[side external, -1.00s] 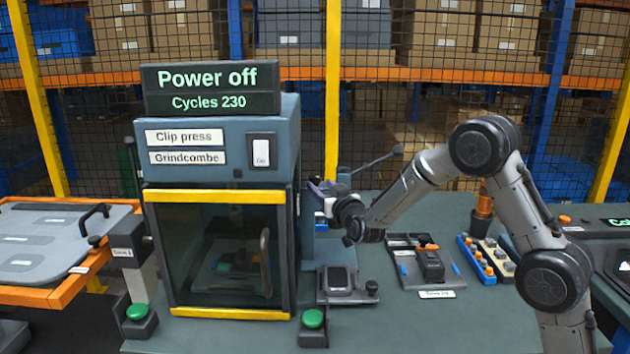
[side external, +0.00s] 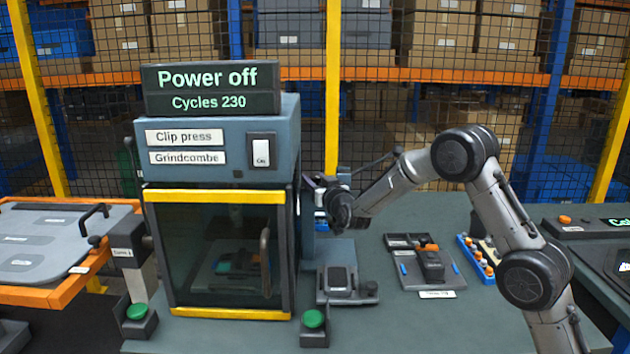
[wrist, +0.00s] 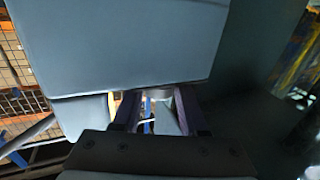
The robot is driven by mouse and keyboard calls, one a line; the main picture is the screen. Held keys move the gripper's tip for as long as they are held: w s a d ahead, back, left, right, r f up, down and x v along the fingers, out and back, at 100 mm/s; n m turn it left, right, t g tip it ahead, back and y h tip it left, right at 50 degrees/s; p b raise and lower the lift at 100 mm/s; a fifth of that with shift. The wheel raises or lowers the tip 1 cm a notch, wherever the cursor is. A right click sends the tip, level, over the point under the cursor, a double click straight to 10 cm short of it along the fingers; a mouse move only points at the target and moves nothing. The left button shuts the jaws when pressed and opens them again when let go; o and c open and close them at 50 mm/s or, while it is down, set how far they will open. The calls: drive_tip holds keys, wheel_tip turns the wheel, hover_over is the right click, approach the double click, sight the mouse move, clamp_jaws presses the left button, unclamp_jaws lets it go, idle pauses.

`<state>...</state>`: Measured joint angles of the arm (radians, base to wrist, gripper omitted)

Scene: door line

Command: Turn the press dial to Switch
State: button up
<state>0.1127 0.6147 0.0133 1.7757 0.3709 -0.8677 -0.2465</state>
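The clip press (side external: 215,135) is a blue-grey cabinet with a dark window door and yellow bars. Its display (side external: 210,90) reads "Power off" and "Cycles 230". My gripper (side external: 314,190) is close against the press's right side, partly hidden by the wrist. In the wrist view, my gripper's two fingers (wrist: 158,108) stand apart under a large blue-grey panel (wrist: 120,45). A small grey rounded piece (wrist: 160,94) shows between the fingertips; I cannot tell whether it is the dial or whether they touch it. No dial markings can be read.
A white rocker switch (side external: 262,152) is on the press front. Green buttons (side external: 313,319) stand in front of the press. A small fixture (side external: 345,285) and a dark tray (side external: 425,262) lie on the bench. A mesh fence stands behind.

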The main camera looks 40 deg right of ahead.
clamp_jaws()
drive_tip(key=shift+m+h, duration=0.3)
drive_tip(key=shift+h, duration=0.1)
drive_tip(key=shift+a+g+h, duration=0.1)
drive_tip(key=shift+g+h, duration=0.2)
drive_tip(key=shift+r+m+g+h, duration=0.1)
drive_tip(key=shift+m+g+h, duration=1.5)
drive_tip(key=shift+m+h, duration=0.55)
drive_tip(key=o, duration=0.8)
unclamp_jaws()
drive_tip(key=shift+c, duration=0.2)
